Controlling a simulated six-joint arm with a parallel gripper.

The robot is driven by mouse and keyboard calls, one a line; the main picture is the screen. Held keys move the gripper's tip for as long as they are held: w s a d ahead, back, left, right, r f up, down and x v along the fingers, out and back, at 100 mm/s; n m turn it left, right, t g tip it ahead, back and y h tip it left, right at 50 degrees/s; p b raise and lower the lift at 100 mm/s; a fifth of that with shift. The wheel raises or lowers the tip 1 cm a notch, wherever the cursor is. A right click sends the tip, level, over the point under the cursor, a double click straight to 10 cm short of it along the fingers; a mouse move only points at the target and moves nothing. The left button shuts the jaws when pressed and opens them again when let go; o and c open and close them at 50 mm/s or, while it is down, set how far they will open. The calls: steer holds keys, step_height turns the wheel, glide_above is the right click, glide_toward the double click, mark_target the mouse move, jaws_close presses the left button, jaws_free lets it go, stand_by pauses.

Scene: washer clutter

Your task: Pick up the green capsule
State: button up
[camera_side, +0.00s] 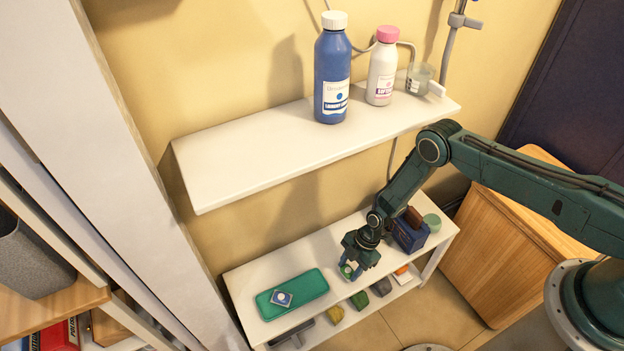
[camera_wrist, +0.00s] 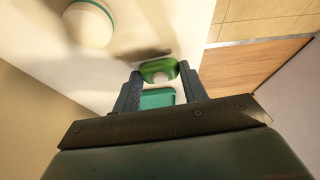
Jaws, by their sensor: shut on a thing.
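The green capsule (camera_wrist: 158,68), with a pale round spot on it, is between the fingertips of my gripper (camera_wrist: 158,85) in the wrist view. Both fingers touch its sides, and the gripper is shut on it. A dark shadow lies on the white surface beside it. In the side view my gripper (camera_side: 354,268) points down at the lower white shelf, right of the green tray. Only a small part of the capsule (camera_side: 347,270) shows there between the fingers. I cannot tell how far it is above the shelf.
The green tray (camera_side: 312,284) holds a blue and white packet (camera_side: 282,299). A dark blue box (camera_side: 410,236) and a pale green round item (camera_side: 432,222) stand close right of my gripper. The upper shelf (camera_side: 240,160) carries a blue bottle (camera_side: 332,70) and a pink-capped bottle (camera_side: 381,68).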

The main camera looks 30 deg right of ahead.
mark_target(350, 269)
step_height(350, 269, up, 7)
steer(key=shift+f, duration=0.2)
steer(key=s, duration=1.9)
steer(key=shift+s, duration=0.4)
steer(key=shift+w+f, duration=0.1)
steer(key=shift+w, duration=0.05)
